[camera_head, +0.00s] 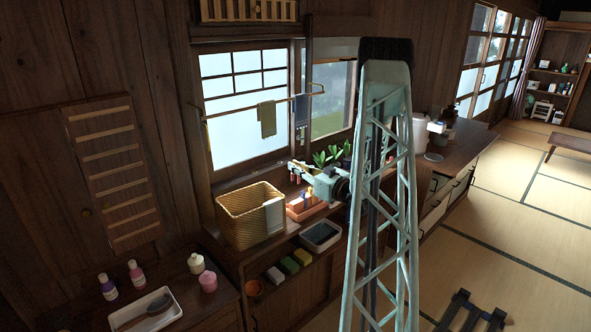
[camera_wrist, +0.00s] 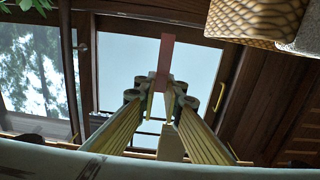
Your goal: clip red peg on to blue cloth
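My gripper (camera_head: 296,171) is in front of the window, above the peg box, in the head view. In the wrist view its fingertips (camera_wrist: 162,92) are closed around a red peg (camera_wrist: 166,55), which sticks out beyond them. The peg is very small in the head view. The blue cloth (camera_head: 301,111) hangs dark and narrow from the rod, above my gripper and apart from it. An olive cloth (camera_head: 267,119) hangs to its left. I cannot make out the blue cloth in the wrist view.
The brass rod (camera_head: 233,110) crosses the window. Below stand a wicker basket (camera_head: 240,228) with a pale cloth over its rim, an orange box (camera_head: 306,211) with pegs, and a grey-white tub (camera_head: 321,236). A green plant (camera_head: 330,156) is close to my gripper's right.

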